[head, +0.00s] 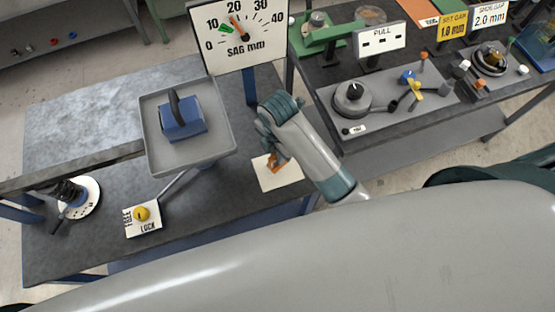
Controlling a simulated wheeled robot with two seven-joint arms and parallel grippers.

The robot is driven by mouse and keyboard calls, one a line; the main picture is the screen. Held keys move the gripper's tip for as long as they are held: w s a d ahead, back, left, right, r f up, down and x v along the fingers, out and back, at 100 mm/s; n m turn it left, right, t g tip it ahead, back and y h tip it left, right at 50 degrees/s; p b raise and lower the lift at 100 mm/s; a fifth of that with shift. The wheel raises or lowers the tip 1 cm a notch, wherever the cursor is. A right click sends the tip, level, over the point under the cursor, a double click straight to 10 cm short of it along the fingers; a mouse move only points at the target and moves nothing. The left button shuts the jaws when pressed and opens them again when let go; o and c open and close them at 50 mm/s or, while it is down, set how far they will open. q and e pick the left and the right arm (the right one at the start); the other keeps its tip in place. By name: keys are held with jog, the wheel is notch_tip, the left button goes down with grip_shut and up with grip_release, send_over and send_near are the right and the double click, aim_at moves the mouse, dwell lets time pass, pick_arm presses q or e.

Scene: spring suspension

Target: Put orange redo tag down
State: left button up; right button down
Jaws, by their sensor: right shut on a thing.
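The tag is over a cream square pad (287,177) on the bench. I cannot tell whether the tag touches the pad, because my gripper and wrist hide most of it. My left gripper does not show.
A grey tray (222,147) with a blue handled weight (182,117) stands left of my right gripper. A sag dial (238,35) rises behind.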

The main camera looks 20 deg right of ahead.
jog(key=shift+f, duration=0.1)
jog(key=shift+s+f+p, duration=0.1)
jog(key=shift+f+p, duration=0.65)
jog(key=shift+f, duration=1.2)
jog(key=shift+f, duration=0.15)
jog(key=c, duration=1.8)
grip_release()
jog(key=shift+o, duration=0.2)
